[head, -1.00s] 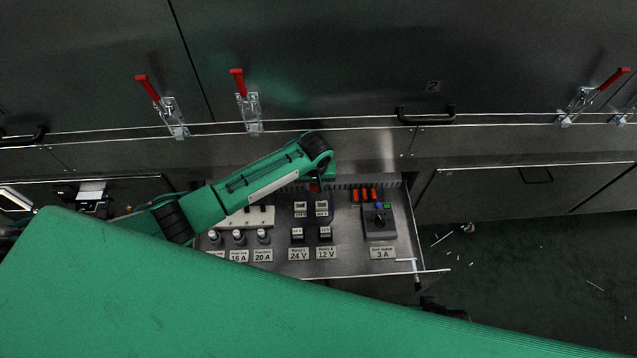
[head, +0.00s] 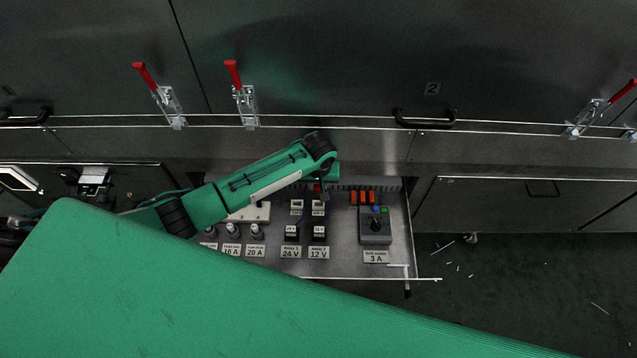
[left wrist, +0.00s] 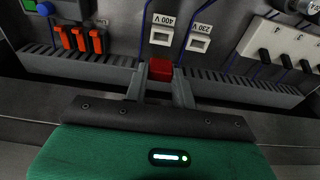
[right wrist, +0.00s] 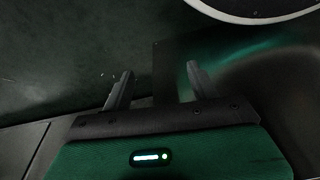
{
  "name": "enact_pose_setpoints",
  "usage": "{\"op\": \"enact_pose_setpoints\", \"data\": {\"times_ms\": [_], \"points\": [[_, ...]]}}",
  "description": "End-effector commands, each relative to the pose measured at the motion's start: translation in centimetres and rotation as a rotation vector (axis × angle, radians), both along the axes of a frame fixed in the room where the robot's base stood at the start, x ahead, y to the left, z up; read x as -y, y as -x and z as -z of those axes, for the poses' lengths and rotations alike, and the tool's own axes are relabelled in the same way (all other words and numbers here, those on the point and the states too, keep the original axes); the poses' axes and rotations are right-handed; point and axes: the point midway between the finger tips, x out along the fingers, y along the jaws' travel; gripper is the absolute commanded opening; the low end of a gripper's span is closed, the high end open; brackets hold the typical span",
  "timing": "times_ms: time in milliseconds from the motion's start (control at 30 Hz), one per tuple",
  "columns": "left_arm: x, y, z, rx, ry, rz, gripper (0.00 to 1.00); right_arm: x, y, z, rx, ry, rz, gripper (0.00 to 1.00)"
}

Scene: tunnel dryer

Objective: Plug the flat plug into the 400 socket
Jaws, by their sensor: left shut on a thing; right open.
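My left gripper (left wrist: 161,92) is shut on a small red block, which I take to be the flat plug (left wrist: 160,70). The 400 V socket (left wrist: 161,36) is a white socket on the grey panel, straight above the plug in the left wrist view, with a gap between them in the picture. The 230 V socket (left wrist: 199,42) is to its right. In the head view the red plug (head: 317,187) shows just behind the 400 V socket (head: 318,206), under the arm's end. The plug's contacts are hidden. My right gripper (right wrist: 159,82) is open and empty.
Orange fuses (left wrist: 80,40) and a slotted duct (left wrist: 235,88) border the sockets. Blue cords run across the panel. A rotary switch box (head: 375,226) and relays (head: 291,232) stand on the open drawer (head: 345,262). The dark floor (head: 540,270) at right is mostly clear.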

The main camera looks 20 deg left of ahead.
Motion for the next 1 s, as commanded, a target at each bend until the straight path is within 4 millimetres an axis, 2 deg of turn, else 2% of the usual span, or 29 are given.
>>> {"op": "enact_pose_setpoints", "data": {"times_ms": [400, 1000], "points": [[0.1, 0.0, 0.2, -0.001, 0.001, 0.0, 0.03, 0.4, 0.8, 3.0, -0.003, 0.006, -0.004, 0.6], [0.0, 0.0, 4.8, -0.001, 0.0, 0.0, 0.03, -0.2, -0.7, -2.7, 0.016, -0.006, 0.002, 0.6]]}}
